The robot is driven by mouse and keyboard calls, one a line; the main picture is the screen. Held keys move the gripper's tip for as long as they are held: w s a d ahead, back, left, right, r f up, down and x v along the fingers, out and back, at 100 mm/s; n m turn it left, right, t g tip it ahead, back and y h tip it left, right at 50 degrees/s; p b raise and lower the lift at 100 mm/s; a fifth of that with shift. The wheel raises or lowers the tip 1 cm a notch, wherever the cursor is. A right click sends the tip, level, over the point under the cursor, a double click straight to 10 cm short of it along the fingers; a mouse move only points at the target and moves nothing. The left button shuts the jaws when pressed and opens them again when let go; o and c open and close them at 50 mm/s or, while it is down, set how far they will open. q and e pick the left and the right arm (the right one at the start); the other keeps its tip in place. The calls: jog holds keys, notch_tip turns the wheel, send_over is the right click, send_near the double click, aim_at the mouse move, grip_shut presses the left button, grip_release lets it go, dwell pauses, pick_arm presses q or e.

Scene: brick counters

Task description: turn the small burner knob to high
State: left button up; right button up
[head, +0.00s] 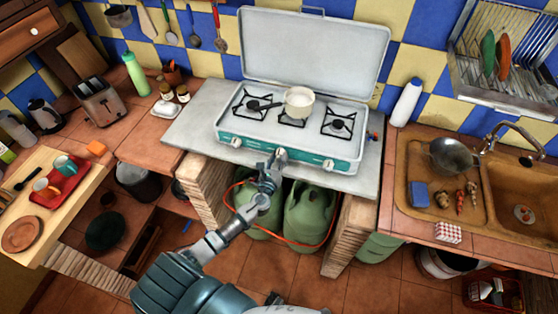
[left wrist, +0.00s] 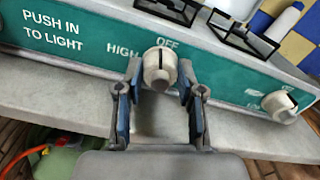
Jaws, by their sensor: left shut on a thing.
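The camping stove (head: 220,128) stands open on a grey slab, with a teal front panel and three pale knobs. My left gripper (head: 277,160) is at the middle knob (head: 282,154). In the left wrist view its fingers (left wrist: 160,85) are closed on either side of this middle knob (left wrist: 160,66). The dark line on the knob is upright and points at OFF; HIGH is printed to its left. The right knob (head: 328,165) also shows in the left wrist view (left wrist: 279,105), untouched. My right gripper is not in view.
A small white pot (head: 299,103) sits on the stove. Green gas bottles (head: 308,212) and an orange hose stand below the slab, between brick supports (head: 205,187). A sink (head: 409,185) is at the right. The slab's front edge is close under the gripper.

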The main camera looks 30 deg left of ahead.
pick_arm(q)
jog(key=n+b, duration=0.1)
jog(key=n, duration=0.2)
jog(key=shift+a+r, duration=0.1)
jog(key=shift+a, duration=0.05)
jog(key=n+b, duration=0.1)
jog(key=n, duration=0.3)
jog(key=shift+b, duration=0.4)
jog(key=shift+n, duration=0.7)
jog(key=shift+n+b, duration=0.3)
jog(key=shift+n, duration=2.6)
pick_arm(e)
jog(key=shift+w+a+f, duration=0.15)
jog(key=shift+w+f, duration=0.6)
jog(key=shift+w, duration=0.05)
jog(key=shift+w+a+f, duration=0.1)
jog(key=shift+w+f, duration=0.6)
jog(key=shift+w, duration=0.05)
pick_arm(q)
jog(key=shift+f, duration=0.2)
